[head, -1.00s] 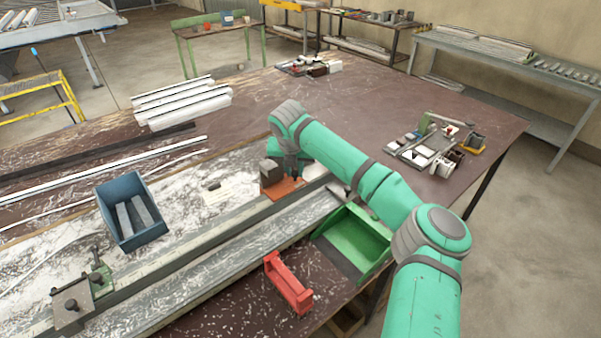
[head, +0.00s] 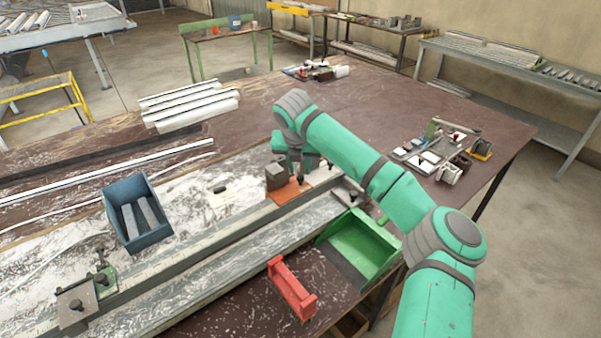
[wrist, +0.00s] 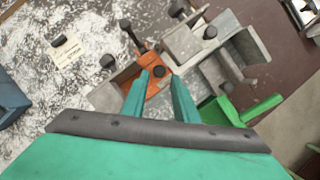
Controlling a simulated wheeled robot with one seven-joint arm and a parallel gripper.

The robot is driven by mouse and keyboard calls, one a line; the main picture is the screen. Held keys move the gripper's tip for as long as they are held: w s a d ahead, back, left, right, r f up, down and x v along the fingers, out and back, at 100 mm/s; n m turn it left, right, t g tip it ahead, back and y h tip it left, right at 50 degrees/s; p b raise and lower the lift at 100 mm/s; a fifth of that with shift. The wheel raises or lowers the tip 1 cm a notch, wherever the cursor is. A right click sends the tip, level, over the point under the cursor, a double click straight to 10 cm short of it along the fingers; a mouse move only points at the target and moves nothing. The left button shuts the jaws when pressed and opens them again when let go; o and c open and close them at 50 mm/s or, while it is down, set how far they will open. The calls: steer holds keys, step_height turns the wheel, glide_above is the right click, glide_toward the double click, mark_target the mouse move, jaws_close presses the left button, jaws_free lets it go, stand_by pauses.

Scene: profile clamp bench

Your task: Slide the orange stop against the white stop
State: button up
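The orange stop (head: 288,193) sits on the long metal rail, with a dark grey block at its left end in the head view. In the wrist view the orange stop (wrist: 131,73) carries black knobs. The white stop (wrist: 182,44) lies just beside it, a pale block with black knobs; in the head view it (head: 319,175) is partly behind my arm. I cannot tell whether the two stops touch. My gripper (wrist: 160,77) is over the orange stop, its two teal fingers apart on either side of a black knob. Contact with the knob is not clear.
A blue bin (head: 112,206) with grey bars stands behind the rail. A green tray (head: 376,232) and a red handled piece (head: 291,288) lie in front of it. A clamp (head: 75,303) sits at the rail's left end. White profiles (head: 190,105) lie at the back.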

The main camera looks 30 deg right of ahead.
steer(key=v, duration=0.6)
steer(key=shift+w+d, duration=0.1)
stand_by(0.4)
